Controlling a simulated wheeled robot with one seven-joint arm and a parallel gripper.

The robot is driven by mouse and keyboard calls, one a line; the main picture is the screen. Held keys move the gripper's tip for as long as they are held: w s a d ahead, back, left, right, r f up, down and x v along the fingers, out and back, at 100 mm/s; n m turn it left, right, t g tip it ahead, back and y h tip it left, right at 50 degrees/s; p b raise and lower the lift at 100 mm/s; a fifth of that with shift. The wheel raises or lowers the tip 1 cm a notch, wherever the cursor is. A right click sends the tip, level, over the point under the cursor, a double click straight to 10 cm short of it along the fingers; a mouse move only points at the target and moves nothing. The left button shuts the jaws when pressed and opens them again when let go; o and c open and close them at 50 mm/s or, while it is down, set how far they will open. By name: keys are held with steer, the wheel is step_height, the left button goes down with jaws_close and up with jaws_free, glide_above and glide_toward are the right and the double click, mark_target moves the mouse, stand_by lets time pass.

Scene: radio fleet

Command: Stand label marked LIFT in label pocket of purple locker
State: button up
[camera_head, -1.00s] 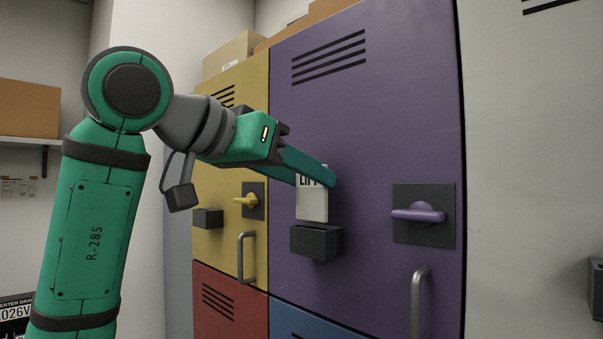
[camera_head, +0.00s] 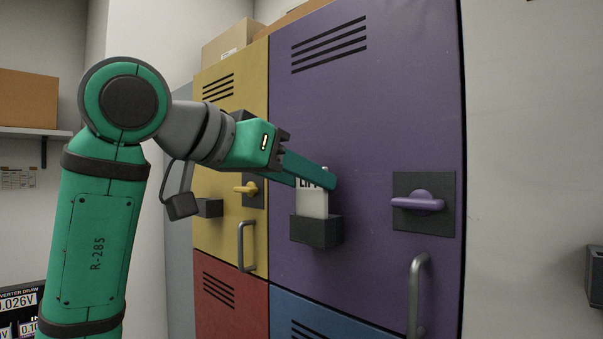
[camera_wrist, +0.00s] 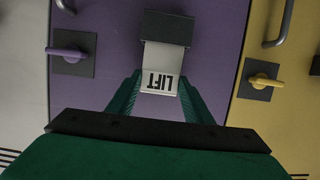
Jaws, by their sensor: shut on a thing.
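The white label marked LIFT (camera_head: 312,204) is upright, close to the front of the purple locker (camera_head: 375,120). My gripper (camera_head: 316,178) is shut on the label's upper part. The dark label pocket (camera_head: 316,231) is fixed to the purple door, and the label's lower end meets its top opening. In the wrist view, the label (camera_wrist: 162,68) runs between my green fingers to the pocket (camera_wrist: 169,26), its far end hidden by the pocket. I cannot tell how deep the label sits.
A purple latch (camera_head: 418,203) and a grey handle (camera_head: 416,295) are on the purple door, right of the pocket. The yellow locker (camera_head: 225,130) on the left has its own dark pocket (camera_head: 209,208). Red and blue doors lie below.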

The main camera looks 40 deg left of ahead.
steer(key=shift+f, duration=1.35)
steer(key=o, duration=1.1)
steer(key=v, duration=1.1)
steer(key=shift+w+a, duration=0.1)
